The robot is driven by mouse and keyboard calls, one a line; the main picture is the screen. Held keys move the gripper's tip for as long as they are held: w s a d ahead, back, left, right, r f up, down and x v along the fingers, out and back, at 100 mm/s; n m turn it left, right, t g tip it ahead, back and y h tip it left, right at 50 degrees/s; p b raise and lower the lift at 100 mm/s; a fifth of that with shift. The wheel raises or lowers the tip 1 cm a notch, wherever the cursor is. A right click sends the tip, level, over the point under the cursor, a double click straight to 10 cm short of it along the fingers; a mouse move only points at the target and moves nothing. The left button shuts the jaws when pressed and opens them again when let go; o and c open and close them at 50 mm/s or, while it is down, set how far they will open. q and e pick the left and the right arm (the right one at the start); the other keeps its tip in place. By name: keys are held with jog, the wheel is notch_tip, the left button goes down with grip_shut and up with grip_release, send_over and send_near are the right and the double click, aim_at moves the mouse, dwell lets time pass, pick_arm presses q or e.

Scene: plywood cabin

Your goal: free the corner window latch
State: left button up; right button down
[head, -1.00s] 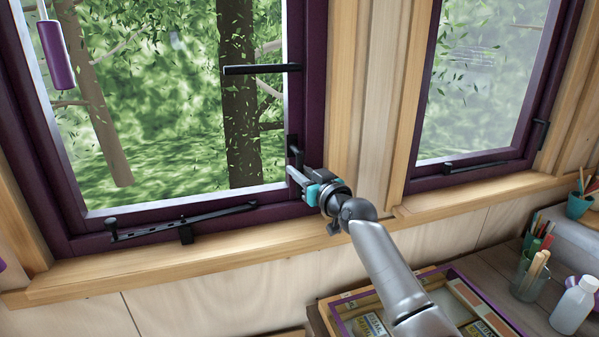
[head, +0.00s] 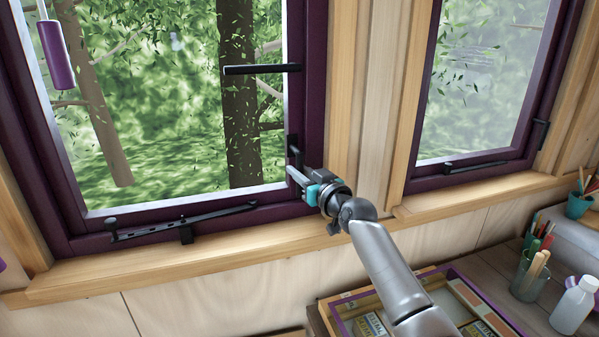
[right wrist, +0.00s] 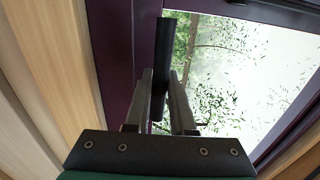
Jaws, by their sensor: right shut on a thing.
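The latch at the lower right of the left window's purple frame is a black handle (head: 292,146). It also shows in the right wrist view as an upright dark bar (right wrist: 163,55). My right gripper (head: 293,175) is shut on this handle, with one finger on each side of it; the fingers partly hide its lower part. In the right wrist view the gripper (right wrist: 162,82) points along the frame. A second black handle (head: 262,69) higher on the same frame lies level, pointing left across the glass. My left gripper is not in view.
A black window stay (head: 180,223) lies along the bottom of the left frame, above the wooden sill (head: 150,268). A second window (head: 480,80) is at right. Below are a shallow box (head: 335,309), a jar of pencils (head: 530,280) and a white bottle (head: 574,307).

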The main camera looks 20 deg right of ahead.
jog(key=shift+a+f, duration=0.1)
jog(key=shift+a+r+m+t+h+p, duration=0.45)
jog(key=shift+a+r+m, duration=0.2)
jog(key=shift+m, duration=2.3)
jog(key=shift+a+r+m+t+h+p, duration=0.45)
jog(key=shift+a+r+m, duration=0.2)
jog(key=shift+m, duration=2.35)
jog(key=shift+a+r+m+t+h+p, duration=0.4)
jog(key=shift+a+r+m+p, duration=0.25)
jog(key=shift+m, duration=2.3)
jog(key=shift+a, duration=0.1)
jog(key=c, duration=1.1)
grip_release()
jog(key=shift+o, duration=0.2)
jog(key=shift+s, duration=0.1)
